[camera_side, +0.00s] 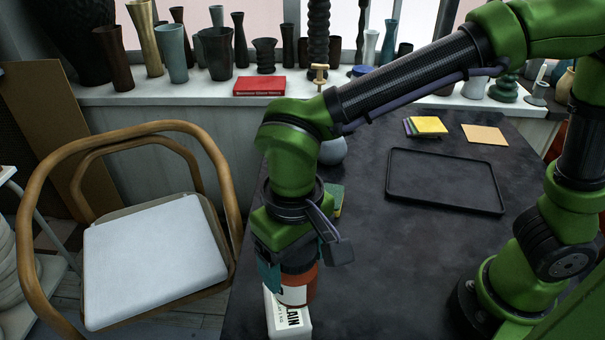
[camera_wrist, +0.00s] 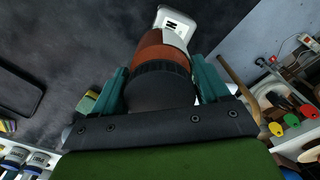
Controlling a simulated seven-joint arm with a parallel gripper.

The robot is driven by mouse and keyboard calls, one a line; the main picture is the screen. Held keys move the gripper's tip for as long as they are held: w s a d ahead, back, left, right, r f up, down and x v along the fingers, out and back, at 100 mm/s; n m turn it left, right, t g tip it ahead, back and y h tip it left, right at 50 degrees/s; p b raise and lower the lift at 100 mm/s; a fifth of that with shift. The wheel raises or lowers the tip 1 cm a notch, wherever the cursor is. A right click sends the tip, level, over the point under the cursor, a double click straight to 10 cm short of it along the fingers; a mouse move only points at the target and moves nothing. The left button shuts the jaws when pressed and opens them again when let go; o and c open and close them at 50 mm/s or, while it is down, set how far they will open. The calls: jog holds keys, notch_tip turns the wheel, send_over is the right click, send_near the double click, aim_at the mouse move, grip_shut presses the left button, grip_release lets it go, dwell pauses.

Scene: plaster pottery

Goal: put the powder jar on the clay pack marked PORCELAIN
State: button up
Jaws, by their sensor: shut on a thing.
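The powder jar (camera_side: 297,292) is red-brown with a white label; its dark lid shows in the wrist view (camera_wrist: 160,85). My gripper (camera_side: 287,272) is shut on it, with teal fingers on both sides of the jar in the wrist view (camera_wrist: 160,72). The white clay pack (camera_side: 290,325) lies at the table's near left edge, with the letters "LAIN" showing. It also shows beyond the jar in the wrist view (camera_wrist: 177,22). The jar looks upright and overlaps the pack in the side view, hiding part of it. I cannot tell whether they touch.
A green and yellow sponge (camera_side: 336,199) and a round grey vessel (camera_side: 333,151) are behind my gripper. A black tray (camera_side: 445,181) and coloured pads (camera_side: 425,126) lie farther right. A wooden chair (camera_side: 155,250) stands left of the table. The middle of the table is clear.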

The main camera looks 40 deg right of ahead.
jog(key=shift+w+a, duration=0.45)
jog(key=shift+a, duration=0.05)
jog(key=shift+w+a+f, duration=0.1)
jog(key=shift+f, duration=1.7)
jog(key=shift+f, duration=0.1)
jog(key=o, duration=1.4)
